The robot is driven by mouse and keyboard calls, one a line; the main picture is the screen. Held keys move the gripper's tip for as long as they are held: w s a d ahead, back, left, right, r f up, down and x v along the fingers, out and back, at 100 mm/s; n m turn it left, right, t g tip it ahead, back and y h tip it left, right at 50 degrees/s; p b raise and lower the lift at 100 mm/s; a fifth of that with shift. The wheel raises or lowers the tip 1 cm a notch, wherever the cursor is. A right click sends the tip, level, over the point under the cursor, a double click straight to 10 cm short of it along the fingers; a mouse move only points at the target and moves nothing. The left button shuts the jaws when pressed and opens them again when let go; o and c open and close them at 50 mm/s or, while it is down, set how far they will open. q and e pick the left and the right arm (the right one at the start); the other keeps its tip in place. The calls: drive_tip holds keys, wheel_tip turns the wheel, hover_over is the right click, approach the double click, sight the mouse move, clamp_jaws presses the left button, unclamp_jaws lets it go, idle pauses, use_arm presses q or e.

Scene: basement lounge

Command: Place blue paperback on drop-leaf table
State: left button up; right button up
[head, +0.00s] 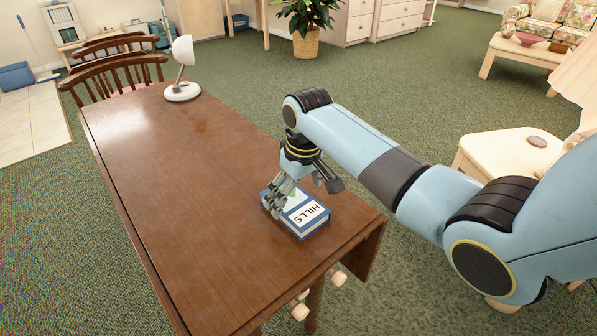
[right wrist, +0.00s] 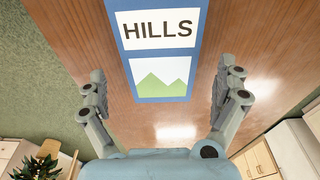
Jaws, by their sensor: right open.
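The blue paperback (head: 303,214), with "HILLS" on a white cover panel, lies flat on the drop-leaf table (head: 190,180) near its front right end. My right gripper (head: 277,207) is over the left part of the book and hides some of it. In the right wrist view the book (right wrist: 157,52) lies between the line of the two open fingers (right wrist: 160,95), with bare wood showing on both sides of it. The fingers look apart from the book, though the head view does not show clearly whether they touch it. My left gripper is not in view.
A white desk lamp (head: 182,88) stands at the table's far end, with wooden chairs (head: 118,82) beyond. A pale side table (head: 508,150) stands at the right. The middle of the tabletop is clear.

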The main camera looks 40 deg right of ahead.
sight(300, 207)
wheel_tip(300, 207, up, 9)
drive_tip(key=s+p, duration=0.1)
drive_tip(key=shift+s, duration=0.2)
drive_tip(key=shift+f, duration=0.1)
